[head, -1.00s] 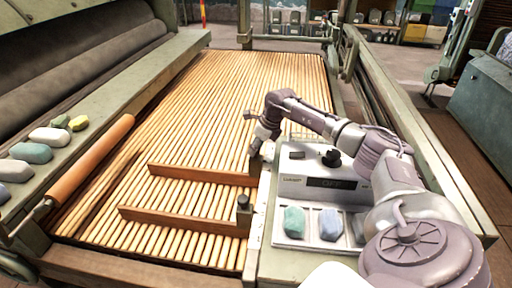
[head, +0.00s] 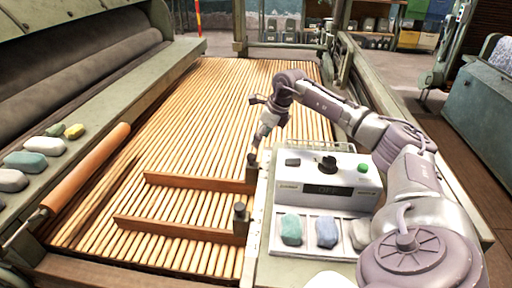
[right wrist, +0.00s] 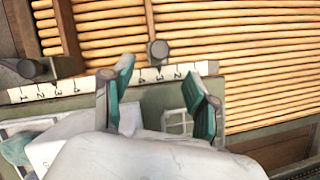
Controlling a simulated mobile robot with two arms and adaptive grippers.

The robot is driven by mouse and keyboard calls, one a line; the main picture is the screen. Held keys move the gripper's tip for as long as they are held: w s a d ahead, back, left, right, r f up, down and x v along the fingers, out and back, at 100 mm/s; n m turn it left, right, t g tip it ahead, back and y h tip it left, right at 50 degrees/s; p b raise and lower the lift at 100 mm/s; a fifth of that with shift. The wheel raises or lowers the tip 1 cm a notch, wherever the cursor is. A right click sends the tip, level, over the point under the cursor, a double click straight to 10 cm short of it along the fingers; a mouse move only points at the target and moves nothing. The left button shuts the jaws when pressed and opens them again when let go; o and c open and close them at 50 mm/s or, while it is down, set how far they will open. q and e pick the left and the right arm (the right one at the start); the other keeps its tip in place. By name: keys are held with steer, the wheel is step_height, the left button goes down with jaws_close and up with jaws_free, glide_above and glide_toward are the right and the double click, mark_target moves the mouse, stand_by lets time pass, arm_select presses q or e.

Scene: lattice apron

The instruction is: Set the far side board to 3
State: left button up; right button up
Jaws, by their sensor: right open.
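The far side board (head: 200,184) is a brown wooden strip lying across the rollers. Its dark knob (head: 252,168) stands at its right end, and also shows in the right wrist view (right wrist: 158,50) close to the 3 on the right half of the white scale (right wrist: 125,80). The exact reading is hard to tell at this slant. The near side board (head: 175,230) lies parallel, with its own knob (head: 240,214). My right gripper (head: 257,143) is open and empty, just above the far knob; its teal-padded fingers (right wrist: 158,80) are apart. My left gripper is out of view.
More stones (head: 45,146) and an orange roller (head: 88,168) are at left.

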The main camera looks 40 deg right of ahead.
steer(key=shift+v, duration=1.45)
steer(key=shift+f, duration=0.1)
